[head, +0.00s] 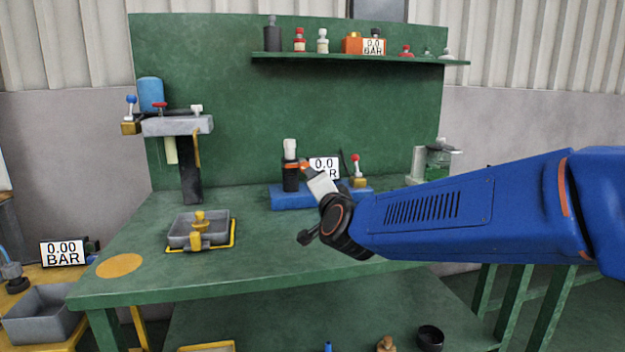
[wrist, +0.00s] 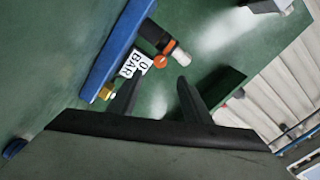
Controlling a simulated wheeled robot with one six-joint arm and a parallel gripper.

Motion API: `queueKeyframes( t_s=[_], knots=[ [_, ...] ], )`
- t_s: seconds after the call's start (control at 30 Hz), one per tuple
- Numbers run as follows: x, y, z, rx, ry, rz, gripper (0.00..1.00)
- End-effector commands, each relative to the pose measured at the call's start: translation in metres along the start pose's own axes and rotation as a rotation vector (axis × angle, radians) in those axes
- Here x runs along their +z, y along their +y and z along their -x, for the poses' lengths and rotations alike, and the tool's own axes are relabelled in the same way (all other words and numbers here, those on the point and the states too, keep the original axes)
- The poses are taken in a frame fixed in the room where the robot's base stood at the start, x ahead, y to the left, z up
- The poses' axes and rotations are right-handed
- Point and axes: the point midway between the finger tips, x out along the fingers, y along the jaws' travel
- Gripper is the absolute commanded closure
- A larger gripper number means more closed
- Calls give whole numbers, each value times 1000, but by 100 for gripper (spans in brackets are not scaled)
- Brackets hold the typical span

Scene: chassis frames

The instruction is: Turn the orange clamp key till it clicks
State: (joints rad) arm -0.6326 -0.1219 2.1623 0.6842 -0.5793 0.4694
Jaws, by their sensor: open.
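The blue fixture (head: 288,199) stands on the green bench. Its black upright cylinder (head: 290,180) has a white top. A small orange part, apparently the clamp key (wrist: 160,62), shows beside the cylinder in the wrist view. In the head view the area beside the cylinder is partly covered by my wrist parts, so the key's outline is unclear there. My gripper (wrist: 158,82) is open and empty. Its two dark fingers are spread, with the orange part showing beyond the gap between them. They appear apart from it.
A 0.0 BAR display (head: 323,165) and a red-knobbed valve (head: 356,168) stand by the fixture. A grey tray (head: 184,236) with a yellow part sits left on the bench. A grey clamp stand (head: 178,126) rises behind it. The bench front-centre is clear.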

Motion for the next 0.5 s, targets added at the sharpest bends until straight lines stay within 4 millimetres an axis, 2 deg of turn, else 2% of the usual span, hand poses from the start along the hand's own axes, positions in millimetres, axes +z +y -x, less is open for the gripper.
queueKeyframes(
  t_s=[0.2, 0.5],
  knots=[
    [0, -1, 31, -2, -1, 0, 55],
    [0, 0, 45, -1, 0, 0, 55]
  ],
)
